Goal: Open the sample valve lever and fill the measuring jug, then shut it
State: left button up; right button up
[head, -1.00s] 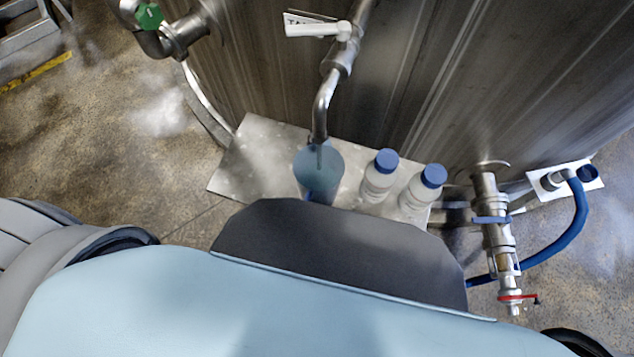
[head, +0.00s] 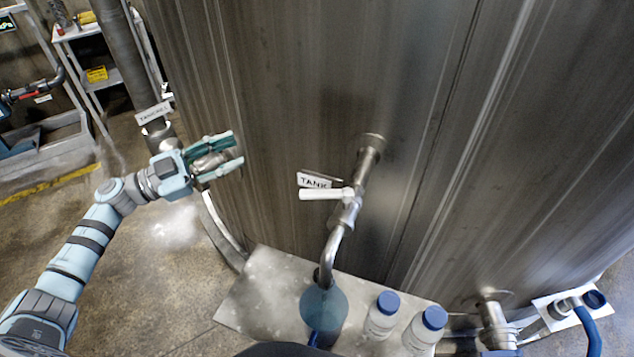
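The sample valve (head: 350,212) is on a bent metal pipe on the tank's side. Its white lever (head: 325,194) points left, across the pipe. The translucent blue measuring jug (head: 324,308) stands upright under the spout. Its contents are hard to tell, and its bottom is cut off by my body. My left gripper (head: 232,152) is left of the lever, well apart from it. My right gripper is not in view.
Two white bottles with blue caps (head: 388,302) (head: 434,317) stand right of the jug on a metal shelf (head: 265,290). A tag reading TANK (head: 314,180) is behind the lever. A blue hose (head: 588,330) is at lower right. Open floor lies at left.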

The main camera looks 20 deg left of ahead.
pick_arm(q)
jog(key=s+d+f+g+h, duration=0.2)
jog(key=s+d+g, duration=0.4)
jog(key=s+g, duration=0.15)
jog(key=p, duration=0.2)
send_near(342, 195)
jog(key=shift+h, duration=0.3)
jog(key=x, duration=0.4)
jog(key=f+x, duration=0.1)
jog(key=shift+w+d+f, duration=0.1)
jog(key=shift+w+d, duration=0.2)
jog(key=shift+w, duration=0.2)
grip_shut()
